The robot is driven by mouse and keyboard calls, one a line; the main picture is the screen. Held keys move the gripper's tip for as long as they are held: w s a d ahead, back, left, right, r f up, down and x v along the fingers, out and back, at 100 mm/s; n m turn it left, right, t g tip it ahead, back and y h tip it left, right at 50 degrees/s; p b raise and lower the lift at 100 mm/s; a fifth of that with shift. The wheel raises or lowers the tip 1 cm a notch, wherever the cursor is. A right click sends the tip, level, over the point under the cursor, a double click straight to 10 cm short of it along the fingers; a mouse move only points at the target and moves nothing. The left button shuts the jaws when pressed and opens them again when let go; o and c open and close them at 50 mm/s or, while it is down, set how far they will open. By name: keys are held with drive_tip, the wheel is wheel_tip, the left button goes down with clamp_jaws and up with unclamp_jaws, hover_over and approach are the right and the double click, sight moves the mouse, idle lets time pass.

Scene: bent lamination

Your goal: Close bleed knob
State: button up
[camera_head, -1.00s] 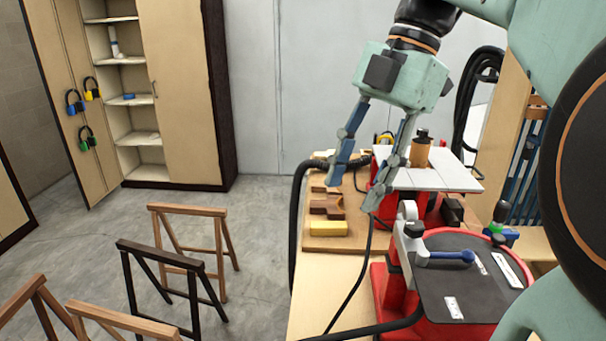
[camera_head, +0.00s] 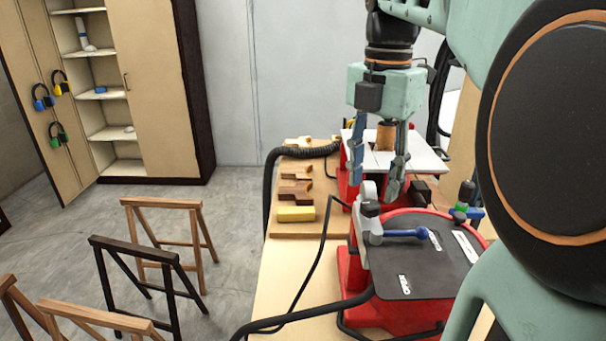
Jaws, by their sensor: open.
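A red machine (camera_head: 354,280) with a dark flat top stands on the bench at the lower right. My gripper (camera_head: 376,187) is open, pointing down above and behind the bracket. It looks empty and apart from both knobs. My arm covers part of the machine's right side.
A second red machine with a white table (camera_head: 425,160) stands behind my gripper. A wooden board (camera_head: 282,227) holds shaped blocks and a yellow block (camera_head: 296,214). Black hoses cross the bench. Wooden trestles (camera_head: 160,202) stand on the floor at left, with a cabinet (camera_head: 165,100) behind.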

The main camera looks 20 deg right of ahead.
sight(371, 203)
drive_tip(key=shift+f, duration=2.05)
drive_tip(key=shift+c, duration=0.6)
clamp_jaws()
